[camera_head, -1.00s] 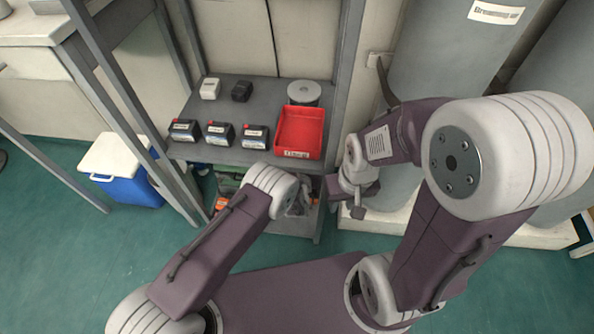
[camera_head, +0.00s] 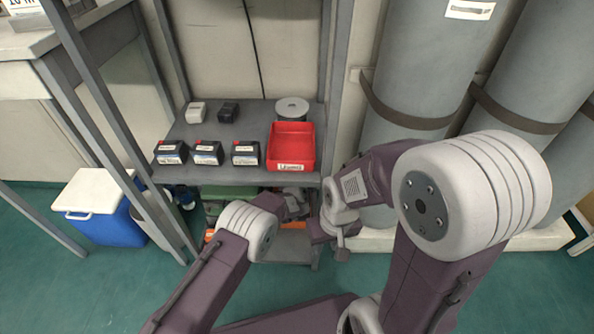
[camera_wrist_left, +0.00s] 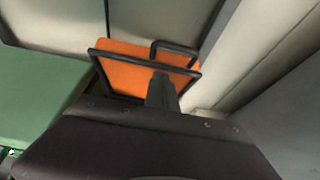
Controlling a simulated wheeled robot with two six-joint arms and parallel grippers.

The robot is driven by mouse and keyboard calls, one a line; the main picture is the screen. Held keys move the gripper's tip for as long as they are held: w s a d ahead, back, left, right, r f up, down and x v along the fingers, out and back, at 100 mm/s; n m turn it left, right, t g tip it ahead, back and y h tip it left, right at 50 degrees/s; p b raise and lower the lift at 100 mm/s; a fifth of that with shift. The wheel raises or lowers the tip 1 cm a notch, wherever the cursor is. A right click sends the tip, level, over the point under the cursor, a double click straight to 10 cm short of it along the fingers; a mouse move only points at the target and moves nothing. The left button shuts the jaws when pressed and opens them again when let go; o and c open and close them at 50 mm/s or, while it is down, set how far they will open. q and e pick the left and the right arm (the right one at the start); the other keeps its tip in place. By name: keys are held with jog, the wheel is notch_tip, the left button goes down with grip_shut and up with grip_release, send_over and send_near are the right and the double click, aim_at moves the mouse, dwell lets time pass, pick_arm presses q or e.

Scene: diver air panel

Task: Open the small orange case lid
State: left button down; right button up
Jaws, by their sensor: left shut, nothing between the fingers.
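The orange case (camera_wrist_left: 130,72) shows in the left wrist view as a flat orange panel with thin dark bars around and across it. I cannot tell whether its lid is open. My left gripper (camera_wrist_left: 162,88) is shut and empty, its fingers in front of the panel; contact cannot be told. In the head view the left arm reaches under the shelf top, and its gripper is mostly hidden there. A small orange patch (camera_head: 209,235) shows low at the shelf's left side. My right gripper (camera_head: 333,236) hangs beside the shelf's right post, its jaw opening unclear.
The grey shelf (camera_head: 225,125) carries several black boxes (camera_head: 207,153), a red bin (camera_head: 291,146) and a grey disc (camera_head: 291,108). A green case (camera_wrist_left: 40,100) lies left of the orange panel. Large grey cylinders (camera_head: 425,70) stand right. A blue cooler (camera_head: 110,225) stands on the floor left.

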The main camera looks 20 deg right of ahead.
pick_arm(q)
jog(key=p+v, duration=0.7)
jog(key=v, duration=0.2)
jog(key=shift+s, duration=0.1)
